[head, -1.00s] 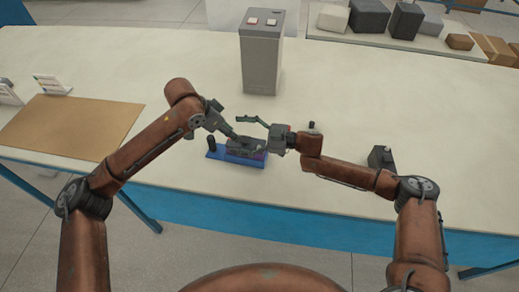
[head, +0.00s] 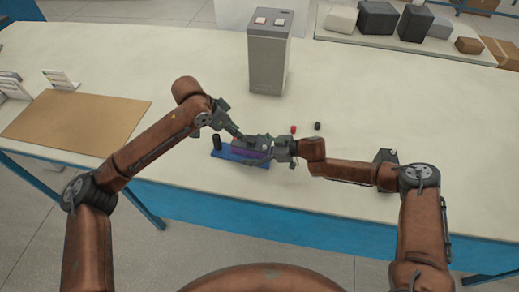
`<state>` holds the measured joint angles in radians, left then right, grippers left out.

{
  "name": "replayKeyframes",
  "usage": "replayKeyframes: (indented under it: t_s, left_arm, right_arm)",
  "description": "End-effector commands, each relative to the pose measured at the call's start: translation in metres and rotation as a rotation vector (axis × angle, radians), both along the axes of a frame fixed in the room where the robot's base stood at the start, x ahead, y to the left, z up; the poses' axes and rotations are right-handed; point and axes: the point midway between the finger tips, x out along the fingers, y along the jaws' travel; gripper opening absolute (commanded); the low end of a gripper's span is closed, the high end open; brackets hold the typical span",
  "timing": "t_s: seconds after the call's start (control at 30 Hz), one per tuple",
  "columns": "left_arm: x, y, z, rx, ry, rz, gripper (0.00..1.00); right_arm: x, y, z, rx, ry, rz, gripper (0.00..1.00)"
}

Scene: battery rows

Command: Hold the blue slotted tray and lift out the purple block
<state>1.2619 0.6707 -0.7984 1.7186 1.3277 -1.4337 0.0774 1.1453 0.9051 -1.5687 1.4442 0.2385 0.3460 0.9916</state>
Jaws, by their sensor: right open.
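The blue slotted tray (head: 225,153) lies on the table in front of me, partly covered by my grippers. A dark upright cylinder (head: 217,142) stands at its left end. The purple block (head: 250,155) shows as a narrow strip at the tray's right part, under my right gripper. My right gripper (head: 250,144) is open, reaching in from the right with its fingers at the block. I cannot tell whether they touch it. My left gripper (head: 240,138) points down at the tray from behind. Its fingertips are hidden, so I cannot tell its opening.
A red cylinder (head: 293,129) and a black cylinder (head: 317,126) stand right of the tray. A grey box with two buttons (head: 268,60) stands behind. A brown mat (head: 75,125) lies at left. A dark block (head: 385,156) sits near the right front edge.

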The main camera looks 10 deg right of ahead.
Motion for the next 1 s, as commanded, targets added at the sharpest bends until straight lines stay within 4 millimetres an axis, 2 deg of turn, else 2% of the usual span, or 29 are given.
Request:
replayKeyframes:
  t_s: [0.2,0.47,1.0]
  left_arm:
    - [-0.0001,0.0001,0.0003,0.000,0.000,0.000,0.29]
    - [0.0000,0.0003,0.0002,0.000,0.000,0.000,0.29]
    - [0.0000,-0.0002,0.0002,0.000,0.000,0.000,0.29]
  right_arm:
    - [0.0057,0.0143,-0.0060,0.000,-0.001,0.000,0.80]
    - [0.0062,0.0153,-0.0063,0.000,-0.001,0.000,0.80]
    - [0.0061,0.0147,-0.0063,0.000,-0.001,0.000,0.44]
